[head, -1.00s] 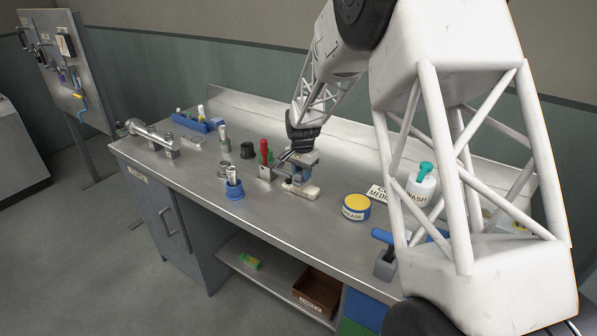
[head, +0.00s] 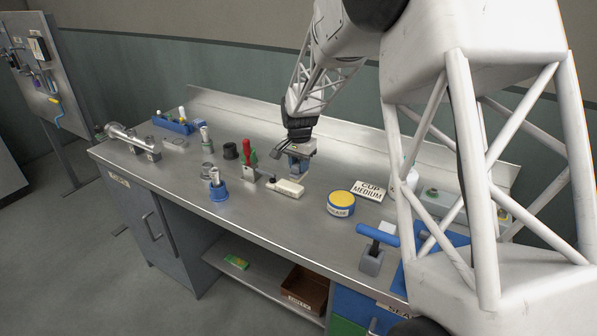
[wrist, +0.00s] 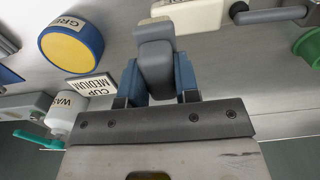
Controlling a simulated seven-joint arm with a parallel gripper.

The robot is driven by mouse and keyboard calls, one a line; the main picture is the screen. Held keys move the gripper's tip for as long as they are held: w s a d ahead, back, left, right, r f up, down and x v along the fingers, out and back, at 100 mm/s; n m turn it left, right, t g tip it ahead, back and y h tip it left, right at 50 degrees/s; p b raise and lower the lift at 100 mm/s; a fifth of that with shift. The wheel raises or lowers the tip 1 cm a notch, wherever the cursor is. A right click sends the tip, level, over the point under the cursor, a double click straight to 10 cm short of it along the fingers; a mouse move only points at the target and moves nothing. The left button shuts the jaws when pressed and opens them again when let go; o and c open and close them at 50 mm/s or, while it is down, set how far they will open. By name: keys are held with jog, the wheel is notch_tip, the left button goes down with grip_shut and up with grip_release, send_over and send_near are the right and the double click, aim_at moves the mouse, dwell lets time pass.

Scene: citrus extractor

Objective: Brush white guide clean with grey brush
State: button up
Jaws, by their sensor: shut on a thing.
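The white guide (head: 289,188), a low cream-white block, lies on the bench, with a dark knob at its left end. It also shows at the top of the wrist view (wrist: 198,15). My gripper (head: 299,168) points down above the block's right part. Its blue fingers (wrist: 157,82) are shut on a grey blocky piece, which I take for the grey brush (wrist: 156,62). In the wrist view the grey piece overlaps the block's near edge; I cannot tell whether they touch.
A red-handled tool (head: 246,152) stands left of the block. A yellow-topped blue tin (head: 341,203) and a "CUP MEDIUM" sign (head: 373,190) are to the right. Bare bench lies in front of the block.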

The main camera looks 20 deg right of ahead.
jog(key=shift+r, duration=1.75)
